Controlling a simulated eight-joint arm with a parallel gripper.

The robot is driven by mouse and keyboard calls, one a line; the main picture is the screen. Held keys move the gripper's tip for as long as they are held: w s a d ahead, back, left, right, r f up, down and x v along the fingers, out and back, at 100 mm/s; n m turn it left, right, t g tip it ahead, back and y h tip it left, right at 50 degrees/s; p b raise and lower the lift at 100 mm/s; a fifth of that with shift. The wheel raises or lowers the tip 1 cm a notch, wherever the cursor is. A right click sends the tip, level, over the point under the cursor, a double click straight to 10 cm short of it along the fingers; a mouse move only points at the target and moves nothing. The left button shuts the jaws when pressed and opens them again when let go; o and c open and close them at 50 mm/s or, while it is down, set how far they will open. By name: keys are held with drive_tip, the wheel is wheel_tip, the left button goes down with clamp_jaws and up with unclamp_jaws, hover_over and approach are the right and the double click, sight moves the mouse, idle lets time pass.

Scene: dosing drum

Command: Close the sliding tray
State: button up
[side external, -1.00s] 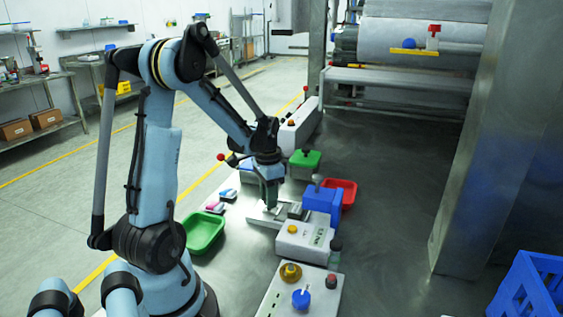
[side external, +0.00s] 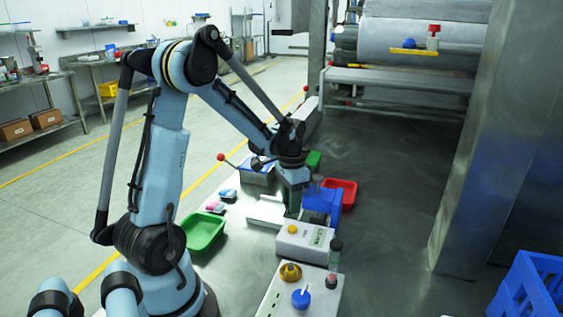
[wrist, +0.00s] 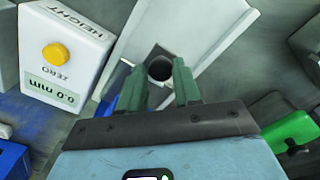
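In the side view the pale metal sliding tray (side external: 265,211) lies low on the bench, left of the blue housing (side external: 332,203). My gripper (side external: 292,210) points down over the tray, close to the housing; its tips are partly hidden. In the wrist view my gripper's two green fingers (wrist: 160,82) stand apart, with a small grey piece with a dark round hole (wrist: 160,68) showing between and beyond them. The tray's pale, wide surface (wrist: 200,32) spreads behind. I see nothing clamped, though contact with the grey piece cannot be judged.
A white box with a yellow button (side external: 305,240) stands just in front of the housing; it also shows in the wrist view (wrist: 62,52). A red bin (side external: 345,190) is behind the housing. A green bin (side external: 205,231) sits left.

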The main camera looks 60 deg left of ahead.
drive_tip(key=o, duration=0.4)
drive_tip(key=shift+w+d, duration=0.15)
